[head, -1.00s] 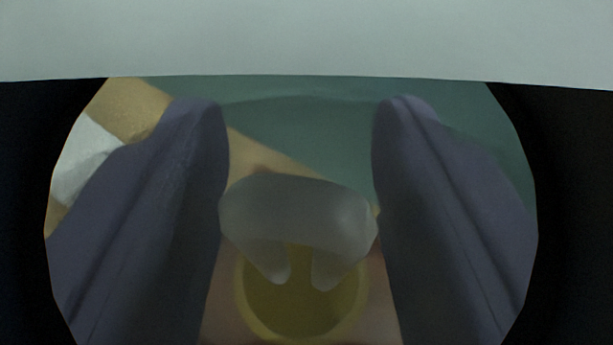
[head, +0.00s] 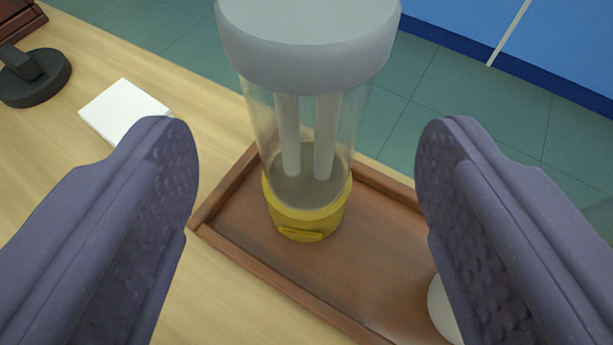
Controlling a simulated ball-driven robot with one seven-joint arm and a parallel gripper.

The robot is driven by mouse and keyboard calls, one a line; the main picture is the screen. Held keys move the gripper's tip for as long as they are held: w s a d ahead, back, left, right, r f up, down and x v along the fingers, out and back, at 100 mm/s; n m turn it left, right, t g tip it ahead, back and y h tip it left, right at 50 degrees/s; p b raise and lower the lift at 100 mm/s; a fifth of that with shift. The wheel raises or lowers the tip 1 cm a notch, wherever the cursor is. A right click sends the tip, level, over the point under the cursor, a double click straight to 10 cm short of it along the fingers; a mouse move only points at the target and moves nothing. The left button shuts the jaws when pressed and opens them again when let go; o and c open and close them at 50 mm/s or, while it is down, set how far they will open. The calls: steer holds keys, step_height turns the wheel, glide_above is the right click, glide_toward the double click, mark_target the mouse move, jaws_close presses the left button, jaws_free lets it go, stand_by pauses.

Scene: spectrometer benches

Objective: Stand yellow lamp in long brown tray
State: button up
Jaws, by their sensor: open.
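The yellow lamp (head: 308,215) stands upright in the long brown tray (head: 270,287), near the tray's left end. It has a yellow base, a clear tube with two pale rods inside, and a grey cap (head: 308,45) nearest the camera. My gripper (head: 307,150) is open, with one purple-grey finger to the left of the lamp and one to the right. Clear gaps show between both fingers and the lamp. The right finger hides part of the tray.
A white rounded thing (head: 441,310) is partly hidden behind the right finger in the tray. A white block (head: 122,108) and a dark round-based object (head: 35,75) are on the wooden bench (head: 195,110) at left. Tiled floor (head: 455,90) and a blue panel (head: 570,60) lie beyond.

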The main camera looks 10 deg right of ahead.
steer(key=p+v, duration=0.1)
steer(key=v, duration=0.5)
steer(key=w+a+r+m+g+y, duration=0.2)
steer(key=w+a+r+y, duration=0.4)
steer(key=w+r, duration=0.7)
steer(key=w+d+r+n+t+y, duration=0.15)
steer(key=w+r, duration=0.25)
steer(key=r, duration=0.6)
steer(key=w+d+r, duration=0.3)
steer(key=r, duration=0.6)
steer(key=d+r+n+t, duration=0.1)
steer(key=d+r, duration=0.4)
steer(key=r, duration=0.4)
steer(key=d+r+n, duration=0.1)
steer(key=d+r, duration=0.5)
steer(key=r, duration=0.2)
steer(key=s+d+r+t+h, duration=0.1)
steer(key=s+d+r+h, duration=0.4)
steer(key=s+d+r, duration=0.7)
step_height(320, 180, up, 4)
steer(key=d, duration=0.3)
steer(key=shift+s, duration=0.4)
